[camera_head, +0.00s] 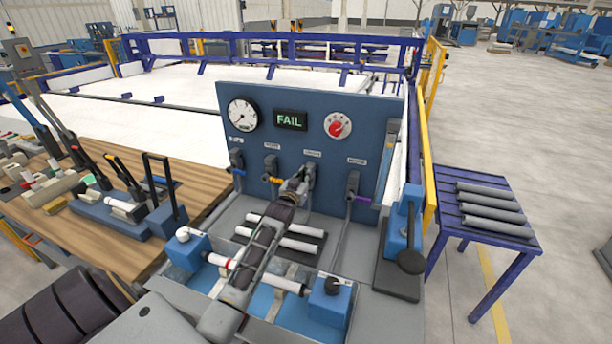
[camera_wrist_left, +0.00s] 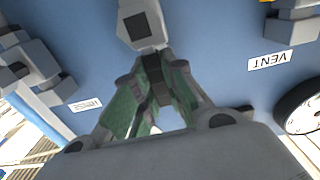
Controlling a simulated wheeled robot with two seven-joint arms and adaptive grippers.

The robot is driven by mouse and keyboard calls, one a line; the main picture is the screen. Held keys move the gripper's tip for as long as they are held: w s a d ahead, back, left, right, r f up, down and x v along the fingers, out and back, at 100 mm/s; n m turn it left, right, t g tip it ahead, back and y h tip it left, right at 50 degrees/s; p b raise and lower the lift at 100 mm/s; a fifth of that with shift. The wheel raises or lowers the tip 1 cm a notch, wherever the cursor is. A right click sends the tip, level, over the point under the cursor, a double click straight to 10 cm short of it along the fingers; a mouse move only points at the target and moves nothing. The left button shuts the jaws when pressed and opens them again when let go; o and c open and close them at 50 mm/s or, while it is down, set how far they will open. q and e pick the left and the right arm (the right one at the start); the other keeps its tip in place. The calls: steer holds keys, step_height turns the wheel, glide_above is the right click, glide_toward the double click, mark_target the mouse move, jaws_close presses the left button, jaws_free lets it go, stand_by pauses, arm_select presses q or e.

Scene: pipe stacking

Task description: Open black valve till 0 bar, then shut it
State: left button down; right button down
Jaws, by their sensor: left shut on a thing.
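A blue panel (camera_head: 210,95) stands upright and carries a row of several dark grey valves. My left gripper (camera_head: 300,180) reaches the third valve from the left (camera_head: 309,174). In the left wrist view its fingers (camera_wrist_left: 153,80) close on a dark handle strip below a grey valve block (camera_wrist_left: 140,22). This valve's label is hidden there, and a VENT label (camera_wrist_left: 269,60) marks the neighbouring valve. A round pressure gauge (camera_head: 242,114) sits at the panel's upper left; its reading is too small to tell. A display (camera_head: 290,120) reads FAIL in green. My right gripper is not in view.
A red knob (camera_head: 338,126) is at the panel's upper right. White pipes (camera_head: 298,243) lie before the panel, and a blue clamp fixture (camera_head: 330,300) stands in front. A blue lever device (camera_head: 402,235) is at right. A wooden bench (camera_head: 200,180) is at left, a blue pipe table (camera_head: 485,235) far right.

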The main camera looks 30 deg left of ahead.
arm_select(q)
steer(key=c, duration=1.5)
jaws_free()
steer(key=shift+o, duration=0.2)
steer(key=v, duration=1.2)
steer(key=shift+a+f, duration=0.1)
steer(key=shift+f, duration=0.05)
